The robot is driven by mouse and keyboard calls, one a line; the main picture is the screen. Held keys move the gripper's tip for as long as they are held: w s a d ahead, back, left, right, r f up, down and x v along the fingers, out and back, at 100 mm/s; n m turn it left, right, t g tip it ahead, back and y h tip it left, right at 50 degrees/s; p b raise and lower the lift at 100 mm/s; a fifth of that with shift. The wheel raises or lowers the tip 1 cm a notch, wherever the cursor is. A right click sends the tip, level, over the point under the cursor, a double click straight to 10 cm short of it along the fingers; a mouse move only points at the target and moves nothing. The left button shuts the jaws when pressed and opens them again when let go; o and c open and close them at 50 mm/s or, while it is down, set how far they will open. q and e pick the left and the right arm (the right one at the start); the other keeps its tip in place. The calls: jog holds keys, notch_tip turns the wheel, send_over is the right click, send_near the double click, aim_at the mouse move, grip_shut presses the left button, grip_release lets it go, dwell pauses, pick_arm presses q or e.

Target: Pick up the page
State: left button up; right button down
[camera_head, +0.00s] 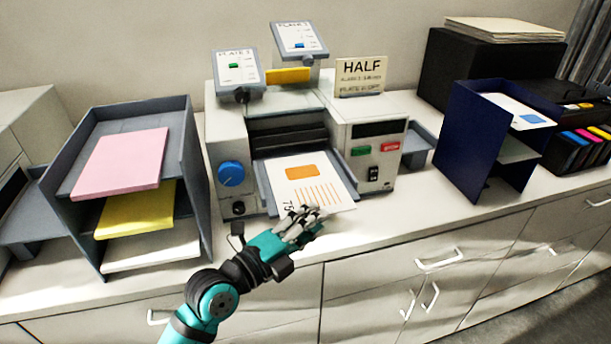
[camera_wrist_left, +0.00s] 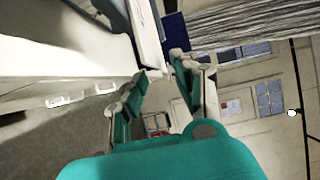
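The page (camera_head: 302,180) is a white sheet with an orange block and orange stripes. It lies on the output tray of the grey printing machine (camera_head: 370,140) in the head view. My left gripper (camera_head: 308,213) is at the page's front edge and covers part of it. In the left wrist view my left gripper (camera_wrist_left: 160,72) has its fingertips apart, with a pale edge close to the tips. I cannot tell whether that edge is the page or the tray, or whether a finger touches it. My right gripper is in neither view.
A grey rack (camera_head: 190,150) with pink, yellow and white paper stands left of the machine. A dark blue rack (camera_head: 465,140) with printed sheets stands right. A sign reading HALF (camera_head: 361,76) tops the machine. The counter in front of the blue rack is clear.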

pick_arm(q)
jog(key=p+x, duration=0.1)
jog(key=x, duration=0.2)
jog(key=shift+w+d+r, duration=0.1)
jog(key=shift+w+d, duration=0.05)
jog(key=shift+d, duration=0.2)
jog(key=shift+a, duration=0.1)
jog(key=shift+c, duration=0.2)
grip_shut()
jog(key=shift+r, duration=0.1)
